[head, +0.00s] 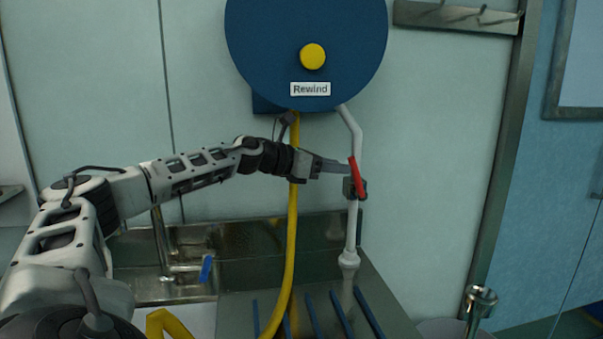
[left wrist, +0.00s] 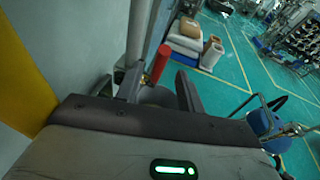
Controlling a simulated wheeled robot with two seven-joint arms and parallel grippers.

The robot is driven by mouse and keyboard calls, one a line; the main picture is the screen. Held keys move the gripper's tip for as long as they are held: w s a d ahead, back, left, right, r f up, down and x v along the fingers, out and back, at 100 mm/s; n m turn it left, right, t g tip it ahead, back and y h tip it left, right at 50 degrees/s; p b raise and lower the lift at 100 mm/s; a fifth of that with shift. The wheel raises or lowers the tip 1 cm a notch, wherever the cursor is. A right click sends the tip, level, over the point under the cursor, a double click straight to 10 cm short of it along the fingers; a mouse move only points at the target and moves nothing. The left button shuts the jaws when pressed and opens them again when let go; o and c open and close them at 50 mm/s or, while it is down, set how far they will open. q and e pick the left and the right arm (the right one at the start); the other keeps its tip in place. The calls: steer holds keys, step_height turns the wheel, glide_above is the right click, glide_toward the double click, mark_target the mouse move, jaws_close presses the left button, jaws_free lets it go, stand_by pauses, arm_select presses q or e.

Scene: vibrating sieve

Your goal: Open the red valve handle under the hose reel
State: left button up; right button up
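The red valve handle (head: 357,176) sits on the white pipe below the blue hose reel (head: 305,40). It stands nearly upright, leaning a little, along the pipe. My left gripper (head: 345,166) reaches it from the left, with its fingertips right at the handle. In the left wrist view the red handle (left wrist: 156,65) rises between the two dark fingers of my left gripper (left wrist: 148,88). The fingers are apart, with a gap on the handle's right side. Whether one finger touches the handle cannot be told. My right gripper is not in view.
The white pipe (head: 352,230) runs down to a metal counter with blue bars (head: 340,312). A yellow hose (head: 292,230) hangs left of it, behind my left wrist. A sink (head: 190,275) is at lower left. A chrome fitting (head: 480,300) stands at lower right.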

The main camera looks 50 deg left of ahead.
arm_select(q)
steer(key=b+v, duration=0.4)
steer(key=v, duration=0.4)
steer(key=shift+s, duration=0.3)
steer(key=shift+a+r, duration=0.1)
steer(key=shift+r, duration=0.05)
